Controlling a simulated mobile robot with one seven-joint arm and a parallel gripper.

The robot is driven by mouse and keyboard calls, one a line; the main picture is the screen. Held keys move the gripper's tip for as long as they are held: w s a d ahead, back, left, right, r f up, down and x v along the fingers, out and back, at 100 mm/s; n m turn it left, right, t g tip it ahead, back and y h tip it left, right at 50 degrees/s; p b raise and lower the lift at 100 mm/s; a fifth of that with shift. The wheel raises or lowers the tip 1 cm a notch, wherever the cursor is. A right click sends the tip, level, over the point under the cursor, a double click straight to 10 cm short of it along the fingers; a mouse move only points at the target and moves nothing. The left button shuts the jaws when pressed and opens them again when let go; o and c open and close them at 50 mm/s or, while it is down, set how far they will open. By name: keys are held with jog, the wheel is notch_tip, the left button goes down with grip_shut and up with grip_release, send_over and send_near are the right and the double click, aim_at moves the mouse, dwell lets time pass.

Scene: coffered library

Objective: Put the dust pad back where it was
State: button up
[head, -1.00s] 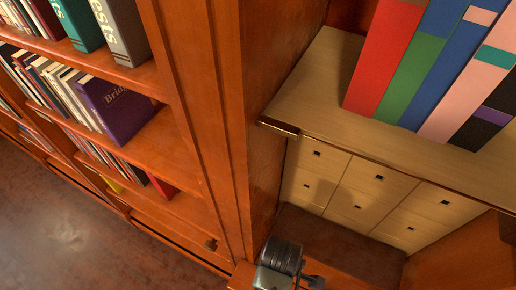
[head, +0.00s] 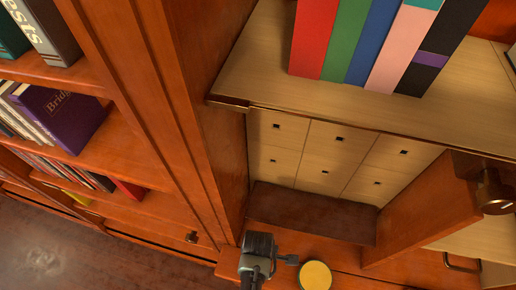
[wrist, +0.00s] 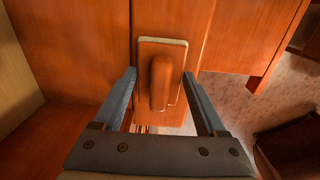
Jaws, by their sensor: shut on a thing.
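The dust pad (wrist: 174,94) shows in the middle of the wrist view. It is a flat rectangular block with a pale edge and a rounded brown handle on its face. My gripper (wrist: 160,78) has one blue-grey finger on each side of it and is shut on it. Orange-brown wood panels lie behind the pad; I cannot tell whether it touches them. In the head view, a grey part of my arm shows at the bottom edge, and neither the fingers nor the pad can be made out.
A pale shelf (head: 260,75) holds several upright coloured books above small drawers (head: 315,150). A dark recessed ledge (head: 310,212) lies below them. A round yellow-topped thing (head: 315,275) sits at the bottom, right of my arm. A bookcase (head: 130,150) stands left, and a brass knob (head: 492,192) is right.

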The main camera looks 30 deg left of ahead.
jog(key=shift+f, duration=0.15)
jog(key=o, duration=1.1)
notch_tip(320, 180, up, 12)
jog(key=shift+r+p, duration=0.15)
jog(key=shift+p, duration=0.25)
